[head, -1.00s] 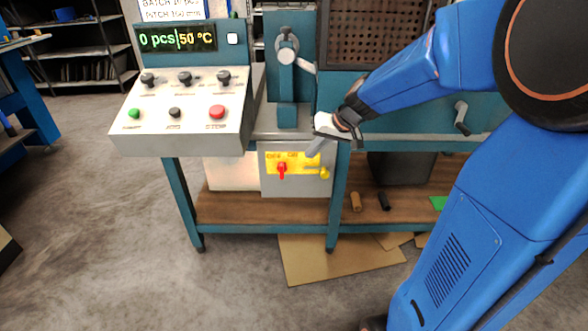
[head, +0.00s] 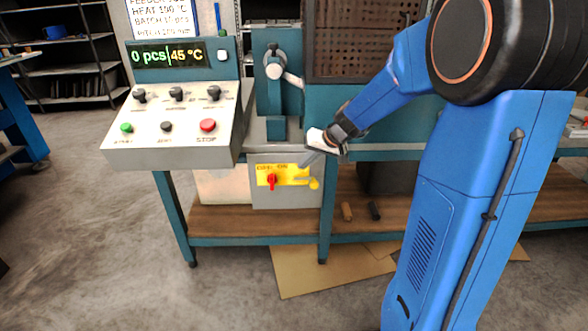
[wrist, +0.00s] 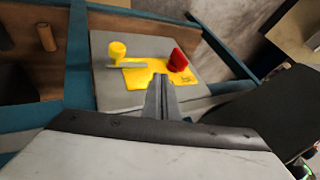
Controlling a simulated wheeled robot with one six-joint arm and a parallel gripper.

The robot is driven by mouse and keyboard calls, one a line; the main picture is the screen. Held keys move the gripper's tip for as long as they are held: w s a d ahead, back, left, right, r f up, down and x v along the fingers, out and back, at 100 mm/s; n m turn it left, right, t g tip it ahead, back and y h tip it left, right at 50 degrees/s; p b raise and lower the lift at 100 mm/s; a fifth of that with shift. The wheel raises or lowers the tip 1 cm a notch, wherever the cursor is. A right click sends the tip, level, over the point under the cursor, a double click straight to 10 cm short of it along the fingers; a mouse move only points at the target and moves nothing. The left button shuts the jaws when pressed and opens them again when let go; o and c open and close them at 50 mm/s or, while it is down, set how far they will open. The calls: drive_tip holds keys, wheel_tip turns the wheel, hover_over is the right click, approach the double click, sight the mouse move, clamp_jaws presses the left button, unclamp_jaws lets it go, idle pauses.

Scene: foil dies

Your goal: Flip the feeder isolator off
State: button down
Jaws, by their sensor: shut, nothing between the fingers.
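The feeder isolator is a red knob (head: 271,182) on a yellow plate (head: 292,174) marked OFF and ON, on a grey box (head: 272,201) under the machine. A yellow knob (head: 314,184) sits at the plate's right end. In the wrist view the red knob (wrist: 178,60) is beyond the fingertips and slightly right, and the yellow knob (wrist: 118,50) is at upper left beside a grey bar. My gripper (head: 306,161) is shut and empty, in front of the box's upper right. In the wrist view my gripper (wrist: 161,80) points at the plate, apparently apart from the red knob.
A control panel (head: 172,148) with black knobs, a green button and a red STOP button (head: 208,125) juts out above left. A blue table leg (head: 326,205) stands right of the box. The lower shelf (head: 222,219) runs beneath. Cardboard (head: 335,268) lies on the floor.

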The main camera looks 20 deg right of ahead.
sight(272, 182)
drive_tip(key=x, duration=0.9)
drive_tip(key=shift+w+a+f, duration=0.1)
drive_tip(key=shift+a+f, duration=0.1)
drive_tip(key=shift+a, duration=0.05)
drive_tip(key=shift+w+a+r, duration=0.1)
drive_tip(key=shift+w+a, duration=0.05)
drive_tip(key=shift+a, duration=0.35)
drive_tip(key=shift+w+a+r, duration=0.1)
drive_tip(key=shift+w+a, duration=0.05)
drive_tip(key=shift+a, duration=0.4)
drive_tip(key=shift+w+a, duration=0.25)
drive_tip(key=shift+a, duration=0.4)
